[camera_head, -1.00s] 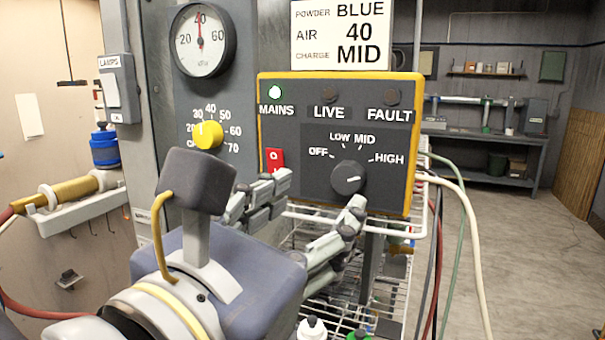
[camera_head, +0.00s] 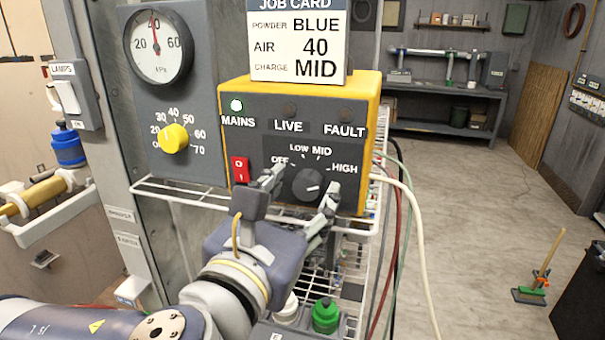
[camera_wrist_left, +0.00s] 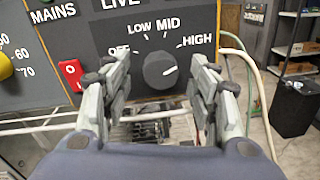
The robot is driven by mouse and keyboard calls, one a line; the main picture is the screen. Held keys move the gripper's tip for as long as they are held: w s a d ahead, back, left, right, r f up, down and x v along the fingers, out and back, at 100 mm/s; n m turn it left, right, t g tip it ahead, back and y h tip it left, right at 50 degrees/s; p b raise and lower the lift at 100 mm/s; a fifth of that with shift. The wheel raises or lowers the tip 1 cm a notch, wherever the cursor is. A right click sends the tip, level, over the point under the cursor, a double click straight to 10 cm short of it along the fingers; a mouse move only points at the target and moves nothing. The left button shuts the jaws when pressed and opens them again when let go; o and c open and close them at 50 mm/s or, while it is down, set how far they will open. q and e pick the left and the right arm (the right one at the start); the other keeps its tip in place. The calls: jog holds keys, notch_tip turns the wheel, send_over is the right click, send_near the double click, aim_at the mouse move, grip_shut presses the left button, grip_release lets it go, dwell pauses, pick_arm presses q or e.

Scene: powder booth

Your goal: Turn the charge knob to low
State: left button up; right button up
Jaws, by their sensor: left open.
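The charge knob (camera_head: 308,185) is a dark round dial on the grey and yellow control box (camera_head: 372,120). Its labels read OFF, LOW, MID and HIGH. The white mark on the knob points to the right, toward the HIGH side; the knob also shows in the left wrist view (camera_wrist_left: 160,71). My left gripper (camera_head: 302,188) is open, with one finger to the left of the knob and one to the right. In the left wrist view the fingertips (camera_wrist_left: 161,64) flank the knob with gaps visible. My right gripper is not in view.
A red switch (camera_head: 240,170) sits left of the knob. A yellow air knob (camera_head: 173,138) and a gauge (camera_head: 158,46) are farther left. The job card (camera_head: 300,40) above reads charge MID. A white wire shelf (camera_head: 180,192) lies below, and cables (camera_head: 410,200) hang on the right.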

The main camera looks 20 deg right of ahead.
pick_arm(q)
jog(key=shift+x, duration=1.05)
jog(key=c, duration=1.1)
jog(key=shift+o, duration=0.2)
